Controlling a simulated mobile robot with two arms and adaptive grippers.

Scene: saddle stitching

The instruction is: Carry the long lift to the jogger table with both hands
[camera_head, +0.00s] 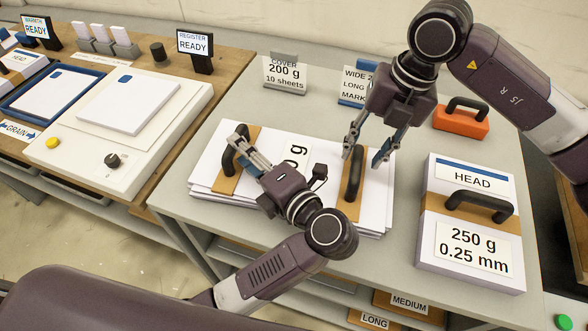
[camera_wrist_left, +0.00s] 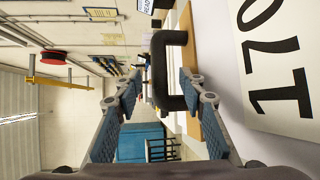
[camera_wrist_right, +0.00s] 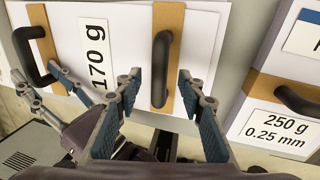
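The long lift is a wide white paper stack (camera_head: 270,188) on the grey table, labelled 170 g in the right wrist view (camera_wrist_right: 120,40). It has two brown bands, each with a black handle. My left gripper (camera_head: 246,150) is open at the left handle (camera_wrist_left: 170,38), which shows between its fingers in the left wrist view. My right gripper (camera_head: 367,150) is open at the right handle (camera_head: 352,172); in the right wrist view its fingers stand either side of that handle (camera_wrist_right: 161,70). I cannot tell whether either gripper touches its handle. A pale board with a yellow button (camera_head: 52,142), perhaps the jogger table, stands left, bearing white sheets.
A 250 g stack (camera_head: 468,222) with a handle sits close on the right. An orange handled block (camera_head: 461,122) and sign stands (camera_head: 285,74) are behind.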

